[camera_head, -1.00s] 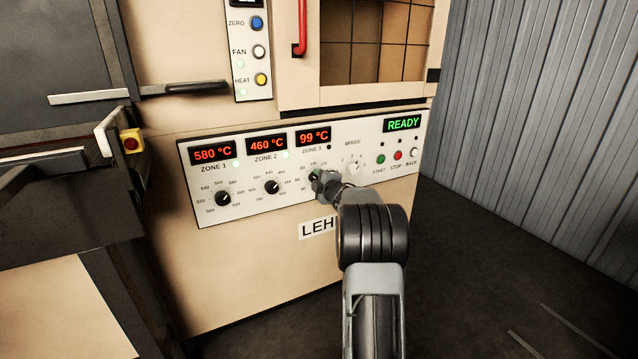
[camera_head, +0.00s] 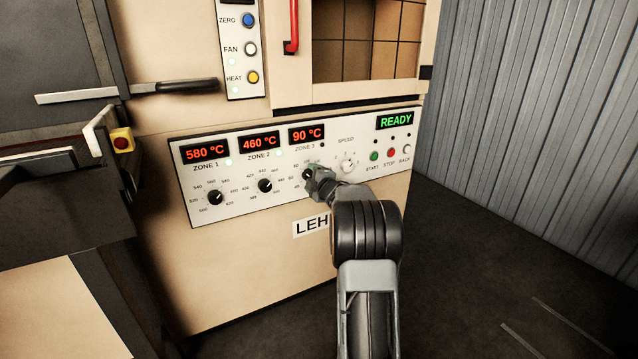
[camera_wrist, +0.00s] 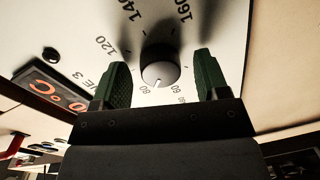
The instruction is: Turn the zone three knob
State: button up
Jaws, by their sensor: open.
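The zone three knob shows in the wrist view (camera_wrist: 160,68) as a round dark knob with a pale face and a white pointer line, near the 80 mark of its dial. My gripper (camera_wrist: 160,84) is open, with one green finger on each side of the knob and a gap at both sides. In the head view my gripper (camera_head: 312,179) is at the zone three dial and mostly hides the knob. The zone three display (camera_head: 306,135) reads 90 °C in red.
The zone 1 knob (camera_head: 215,197) and zone 2 knob (camera_head: 265,185) are to the left on the same panel. The speed knob (camera_head: 349,166) is close on the right, then the start (camera_head: 374,156) and stop (camera_head: 391,153) buttons. The green display (camera_head: 395,120) reads READY.

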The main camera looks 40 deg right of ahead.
jog(key=s+a+r+p, duration=0.1)
jog(key=s+p, duration=0.2)
jog(key=s, duration=1)
jog(key=shift+s+a, duration=0.2)
jog(key=shift+a, duration=0.2)
jog(key=s+a+r+m+g+h+p, duration=0.1)
jog(key=a+r+m+g+p, duration=0.25)
jog(key=a+r+p, duration=0.45)
jog(key=s+a+r+m+g+h+p, duration=0.1)
jog(key=s+a+r+m+g+p, duration=0.2)
jog(key=r+p, duration=0.75)
jog(key=s+a+r+m+g+y+p, duration=0.2)
jog(key=s+a+r+m+g+p, duration=0.1)
jog(key=s+a+r+p, duration=0.3)
jog(key=s+a+r+m+g+y+p, duration=0.2)
jog(key=s+a+r+m+g+p, duration=0.2)
jog(key=s+a+r+p, duration=0.3)
jog(key=s+a+p, duration=0.3)
jog(key=a+p, duration=0.2)
jog(key=a, duration=0.1)
jog(key=shift+s+r+y, duration=0.25)
jog(key=shift+s+y, duration=0.05)
jog(key=shift+s, duration=0.05)
jog(key=shift+d, duration=0.1)
